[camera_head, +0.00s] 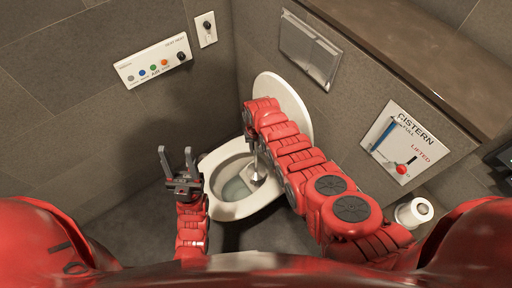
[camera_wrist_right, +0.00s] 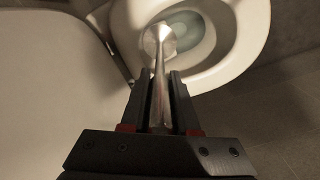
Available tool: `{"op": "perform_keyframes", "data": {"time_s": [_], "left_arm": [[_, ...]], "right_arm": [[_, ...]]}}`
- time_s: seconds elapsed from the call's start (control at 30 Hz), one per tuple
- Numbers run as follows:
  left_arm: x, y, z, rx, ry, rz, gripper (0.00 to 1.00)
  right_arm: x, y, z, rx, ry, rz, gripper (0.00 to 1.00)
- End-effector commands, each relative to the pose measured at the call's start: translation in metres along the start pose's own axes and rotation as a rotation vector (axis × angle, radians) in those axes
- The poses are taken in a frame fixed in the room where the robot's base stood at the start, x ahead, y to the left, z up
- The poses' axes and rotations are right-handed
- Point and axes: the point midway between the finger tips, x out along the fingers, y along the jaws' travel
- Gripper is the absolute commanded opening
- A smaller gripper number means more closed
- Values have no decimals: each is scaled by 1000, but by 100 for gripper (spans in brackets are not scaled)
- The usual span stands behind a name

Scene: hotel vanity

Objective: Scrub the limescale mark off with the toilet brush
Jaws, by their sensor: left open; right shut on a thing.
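The toilet brush (camera_wrist_right: 160,55) has a slim metal handle that flares to a silver disc. My right gripper (camera_wrist_right: 159,88) is shut on its handle. In the head view the brush (camera_head: 256,176) reaches down into the toilet bowl (camera_head: 226,209), and my right arm hides the gripper. The disc shows over the bowl opening in the right wrist view; the bristles are hidden, and I cannot tell whether they touch the bowl. I cannot make out the limescale mark. My left gripper (camera_head: 175,152) is open and empty, left of the toilet.
The raised lid (camera_head: 289,98) stands behind the bowl, close to my right arm. A control panel (camera_head: 153,61) is on the left wall and a cistern sign (camera_head: 408,142) on the right wall. A paper roll (camera_head: 414,211) sits at the right. Floor left of the toilet is clear.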

Motion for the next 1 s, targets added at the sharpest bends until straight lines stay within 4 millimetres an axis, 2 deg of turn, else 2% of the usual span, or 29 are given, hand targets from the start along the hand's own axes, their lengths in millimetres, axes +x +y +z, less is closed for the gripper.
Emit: {"op": "perform_keyframes", "data": {"time_s": [1.0], "left_arm": [[-14, 1, 2, 0, 0, 0, 50]], "right_arm": [[14, 0, 0, 0, 0, 0, 0]]}}
